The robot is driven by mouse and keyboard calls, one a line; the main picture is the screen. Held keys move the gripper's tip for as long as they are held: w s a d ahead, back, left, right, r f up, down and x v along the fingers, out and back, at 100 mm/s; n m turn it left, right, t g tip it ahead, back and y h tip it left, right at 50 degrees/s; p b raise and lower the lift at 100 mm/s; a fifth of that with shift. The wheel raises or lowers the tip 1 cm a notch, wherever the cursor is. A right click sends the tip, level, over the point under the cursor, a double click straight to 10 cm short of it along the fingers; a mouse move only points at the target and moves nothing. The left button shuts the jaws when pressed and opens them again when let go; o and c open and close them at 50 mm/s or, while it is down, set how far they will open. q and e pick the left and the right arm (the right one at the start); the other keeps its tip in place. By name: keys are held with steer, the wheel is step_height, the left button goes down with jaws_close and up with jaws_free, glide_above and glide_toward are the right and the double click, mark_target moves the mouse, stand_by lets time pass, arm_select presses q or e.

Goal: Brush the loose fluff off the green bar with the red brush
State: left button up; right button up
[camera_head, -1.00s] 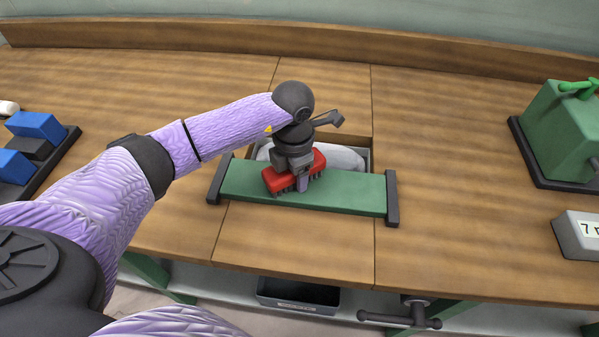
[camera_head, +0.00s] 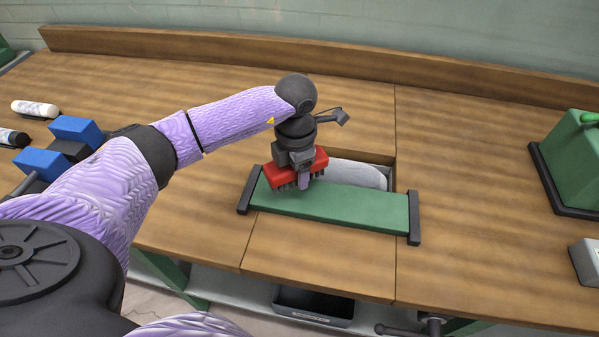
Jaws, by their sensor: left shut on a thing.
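The green bar (camera_head: 345,206) lies across the bench with a dark end piece at each end. The red brush (camera_head: 320,160) is over the left part of the bar, its dark bristles down at the bar's surface; I cannot tell how firmly they touch. My left gripper (camera_head: 303,180) is shut on the brush from above, and its arm comes in from the left. A pale grey, soft-looking mass (camera_head: 358,174) lies in an opening just behind the bar. I can make out no separate fluff on the bar's visible green face. My right gripper is not in view.
Blue blocks (camera_head: 78,130) on a dark holder and a white roll (camera_head: 35,108) are at the left. A green box-shaped device (camera_head: 578,160) and a grey block (camera_head: 587,260) stand at the right. A dark bin (camera_head: 315,304) is below the bench front. The wooden top right of the bar is clear.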

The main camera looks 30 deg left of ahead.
arm_select(q)
steer(key=shift+r+p, duration=1.1)
steer(key=shift+r, duration=0.65)
steer(key=shift+d, duration=0.1)
